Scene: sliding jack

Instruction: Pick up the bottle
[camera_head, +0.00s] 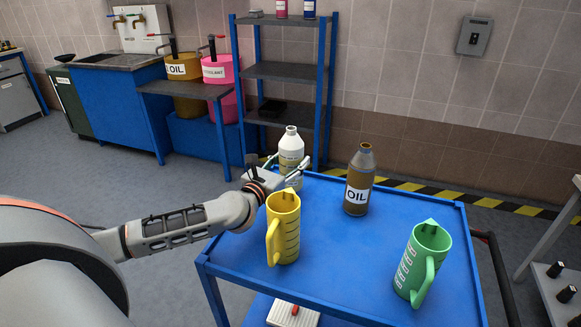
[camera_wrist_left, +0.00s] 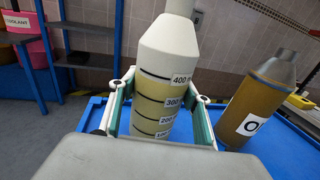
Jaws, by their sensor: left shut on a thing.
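A white bottle with a pale yellow lower part and volume marks (camera_head: 291,147) is upright at the far left corner of the blue cart (camera_head: 330,240). My left gripper (camera_head: 285,168) is shut on it, with one finger on each side. In the left wrist view the white bottle (camera_wrist_left: 168,55) stands between the green-padded fingers (camera_wrist_left: 162,92). Its base is hidden there, and I cannot tell if it touches the cart. A brown OIL bottle (camera_head: 359,180) stands to the right, apart from the gripper. My right gripper is not in view.
A yellow jug (camera_head: 285,228) stands near my left forearm, and a green jug (camera_head: 421,262) stands at the cart's right. The cart's middle is clear. A blue-framed shelf (camera_head: 284,72) is behind it, with OIL (camera_head: 184,67) and COOLANT (camera_head: 217,70) containers farther left.

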